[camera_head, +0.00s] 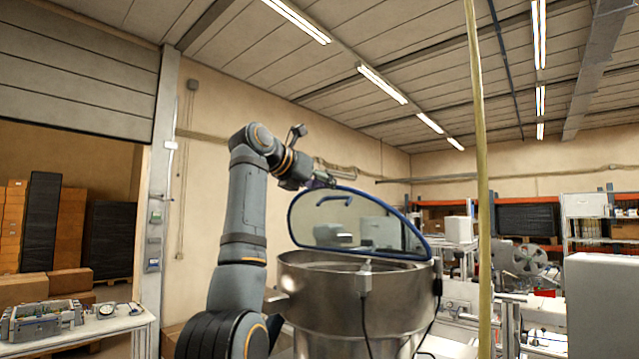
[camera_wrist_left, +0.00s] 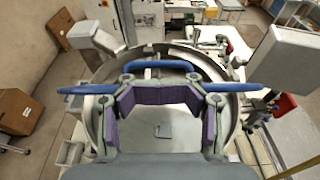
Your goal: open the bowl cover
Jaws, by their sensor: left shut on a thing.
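The bowl (camera_head: 350,300) is a large steel drum with a wide round rim, standing at the centre of the head view. Its cover (camera_head: 375,235) is a clear panel with a blue edge and a blue handle (camera_head: 335,201). The cover stands raised and steeply tilted above the bowl. My left gripper (camera_head: 322,180) is at the cover's upper left edge, shut on it. In the left wrist view, the purple-padded fingers of my left gripper (camera_wrist_left: 163,92) are at the blue edge (camera_wrist_left: 85,89), which runs out on both sides. The right gripper is out of view.
A pale yellow vertical pole (camera_head: 481,180) stands right of the bowl. A grey-white box (camera_head: 602,300) is at the far right. A table (camera_head: 85,335) with devices is at the lower left. Open air surrounds the raised cover.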

